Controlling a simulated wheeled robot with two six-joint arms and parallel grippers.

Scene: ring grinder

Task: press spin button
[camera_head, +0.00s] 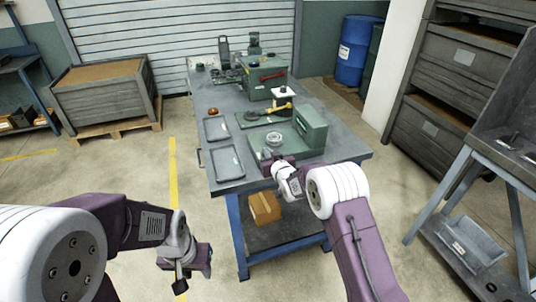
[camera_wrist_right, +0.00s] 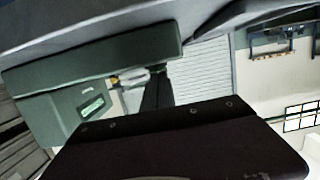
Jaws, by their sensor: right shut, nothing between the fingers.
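A green machine with an upright housing (camera_head: 311,127) stands at the table's front right, with a pale round ring-like part (camera_head: 273,139) on its low base. In the right wrist view, a green housing (camera_wrist_right: 60,118) with a small lit display fills the left side. I cannot make out a spin button in either view. My right gripper (camera_head: 271,161) is at the front edge of this machine's base, shut and empty; contact cannot be told. Its dark fingers (camera_wrist_right: 157,90) show in the wrist view. My left gripper (camera_head: 181,279) hangs over the floor, away from the table; its opening is unclear.
Two shallow trays (camera_head: 228,163) lie on the grey table (camera_head: 203,98) left of the machine. Behind it are a yellow-handled tool (camera_head: 280,107) and another green machine with a red handle (camera_head: 271,77). A cardboard box (camera_head: 264,207) sits on the lower shelf.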

